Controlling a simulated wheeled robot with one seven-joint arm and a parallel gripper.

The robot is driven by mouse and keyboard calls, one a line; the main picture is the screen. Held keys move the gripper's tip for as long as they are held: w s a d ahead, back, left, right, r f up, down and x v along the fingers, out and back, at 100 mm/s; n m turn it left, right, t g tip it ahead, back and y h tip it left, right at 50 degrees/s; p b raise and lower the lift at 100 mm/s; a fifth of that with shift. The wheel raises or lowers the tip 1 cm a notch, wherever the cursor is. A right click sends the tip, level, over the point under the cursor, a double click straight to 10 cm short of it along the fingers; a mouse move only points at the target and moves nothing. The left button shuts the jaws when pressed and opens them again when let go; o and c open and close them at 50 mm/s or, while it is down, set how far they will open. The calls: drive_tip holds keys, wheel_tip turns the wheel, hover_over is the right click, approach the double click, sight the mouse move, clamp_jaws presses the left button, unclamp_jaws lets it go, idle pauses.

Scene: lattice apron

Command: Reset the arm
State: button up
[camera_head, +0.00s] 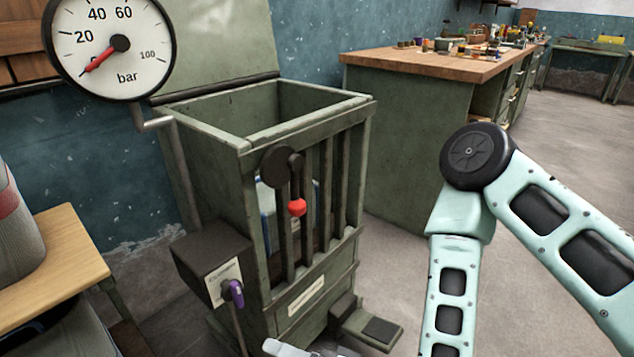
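My mint-green arm (450,240) is on the right of the head view. It is bent sharply at a round black joint (475,157), and its lower link runs down past the bottom edge. A pale grey piece (285,348) shows at the bottom edge, left of that link. It may be part of my gripper, but its fingers cannot be made out. Whether the gripper is open, shut or holding anything is hidden.
A green barred machine (307,275) with an open top, red-knobbed lever (297,207), purple-handled switch (233,292) and pedal (372,328) stands left of my arm. A gauge (110,50) is above. A cluttered workbench (400,62) stands behind; floor at right is clear.

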drive_tip(key=w+d+r+n+g+h, duration=0.1)
drive_tip(key=d+r+n+g+h, duration=0.45)
drive_tip(key=d+n+h, duration=0.45)
drive_tip(key=s+d+r+g+h, duration=0.2)
drive_tip(key=s+d+r+h, duration=0.2)
drive_tip(key=s+d+r, duration=0.35)
wheel_tip(320, 180, up, 25)
drive_tip(key=p, duration=2.3)
drive_tip(key=shift+w+d+f, duration=0.15)
drive_tip(key=shift+w+d, duration=0.05)
drive_tip(key=shift+w, duration=0.1)
